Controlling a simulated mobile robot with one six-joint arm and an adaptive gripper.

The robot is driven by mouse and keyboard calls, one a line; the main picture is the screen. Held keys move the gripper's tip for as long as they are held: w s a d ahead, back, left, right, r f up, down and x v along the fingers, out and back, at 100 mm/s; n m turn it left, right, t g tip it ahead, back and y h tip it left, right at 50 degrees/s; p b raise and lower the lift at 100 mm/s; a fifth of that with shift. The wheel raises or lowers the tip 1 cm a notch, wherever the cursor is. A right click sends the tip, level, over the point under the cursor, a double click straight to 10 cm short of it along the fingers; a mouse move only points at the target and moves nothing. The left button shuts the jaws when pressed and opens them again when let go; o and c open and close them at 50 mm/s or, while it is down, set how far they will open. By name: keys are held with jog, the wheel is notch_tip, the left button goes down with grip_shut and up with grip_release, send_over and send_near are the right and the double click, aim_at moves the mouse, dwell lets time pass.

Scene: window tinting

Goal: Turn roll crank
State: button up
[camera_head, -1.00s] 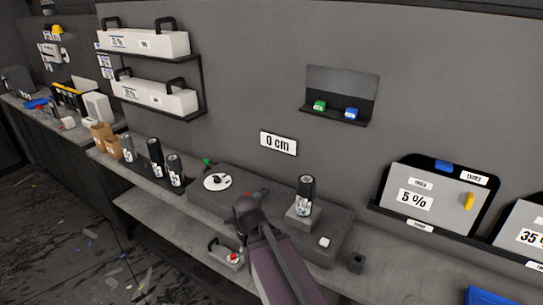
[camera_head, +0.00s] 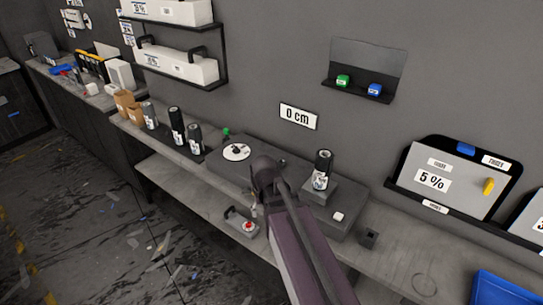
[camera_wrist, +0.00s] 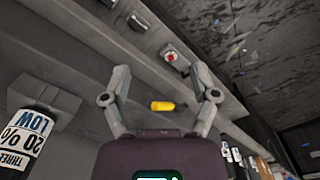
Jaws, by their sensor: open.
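A dark machine (camera_head: 352,218) sits on the bench, with a white disc (camera_head: 236,152) bearing a black part at its left. A small roll (camera_head: 322,172) stands upright on a block on it; its label (camera_wrist: 22,135) reads 20% in the wrist view. A yellow handle-like piece (camera_wrist: 162,106) shows between the fingers in the wrist view; I cannot tell whether it is the crank's handle. My gripper (camera_wrist: 158,72) is open, with the fingers spread on either side of that piece and no contact visible.
A grey box with a red button (camera_head: 247,227) sits on the lower shelf, also visible in the wrist view (camera_wrist: 170,57). Several upright rolls (camera_head: 177,127) stand left of the machine. A blue tray (camera_head: 505,292) is at lower right.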

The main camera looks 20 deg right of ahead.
jog(key=w+d+r+m+p, duration=0.3)
jog(key=w+r+m+p, duration=0.1)
jog(key=w, duration=0.7)
jog(key=w+d+r+m+p, duration=0.3)
jog(key=w+r+m+p, duration=0.2)
jog(key=w, duration=0.5)
notch_tip(320, 180, up, 2)
jog(key=shift+w+d+r+p, duration=0.2)
jog(key=shift+w+d+p, duration=0.15)
jog(key=shift+p, duration=0.35)
jog(key=shift+f, duration=0.25)
notch_tip(320, 180, down, 13)
jog(key=b, duration=1.3)
jog(key=shift+f+b, duration=0.15)
jog(key=shift+b, duration=0.25)
grip_shut()
